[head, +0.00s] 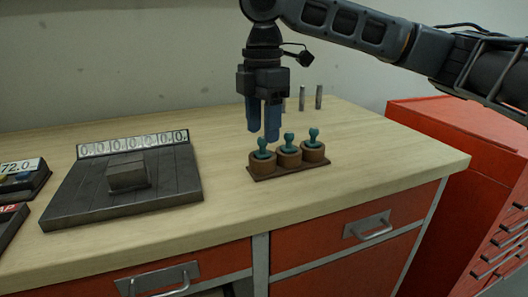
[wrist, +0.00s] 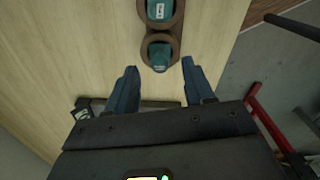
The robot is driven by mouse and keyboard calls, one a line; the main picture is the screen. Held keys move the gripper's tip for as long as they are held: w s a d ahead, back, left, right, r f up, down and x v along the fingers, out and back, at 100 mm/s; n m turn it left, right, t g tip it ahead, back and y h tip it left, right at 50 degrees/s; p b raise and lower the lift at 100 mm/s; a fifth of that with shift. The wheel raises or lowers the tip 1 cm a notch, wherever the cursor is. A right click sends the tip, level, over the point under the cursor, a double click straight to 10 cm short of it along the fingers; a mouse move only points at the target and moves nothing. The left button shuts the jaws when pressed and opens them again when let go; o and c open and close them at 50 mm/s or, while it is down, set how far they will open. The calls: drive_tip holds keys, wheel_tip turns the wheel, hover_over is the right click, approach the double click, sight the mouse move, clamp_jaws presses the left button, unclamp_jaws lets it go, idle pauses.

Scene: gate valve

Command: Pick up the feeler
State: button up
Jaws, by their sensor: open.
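I cannot tell for certain which thing is the feeler. Three teal-handled pieces, at left (head: 263,149), middle (head: 289,144) and right (head: 314,137), stand upright in round wooden cups on a brown holder (head: 290,173). My gripper (head: 263,134) points down with its blue fingers apart, over or near the left piece. Nothing shows between the fingers. In the wrist view my gripper (wrist: 160,67) is open, with one labelled teal piece (wrist: 159,57) just ahead of the gap and another (wrist: 160,11) beyond it.
The holder stands on a wooden workbench (head: 220,205). A dark slab (head: 80,205) with a block and a numbered strip (head: 133,143) lies to the left. Several metal pins (head: 319,97) stand behind. A red cabinet (head: 440,130) is at the right. Bare bench surrounds the holder.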

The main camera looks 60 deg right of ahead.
sight(263, 137)
drive_tip(key=shift+f, duration=1.6)
clamp_jaws()
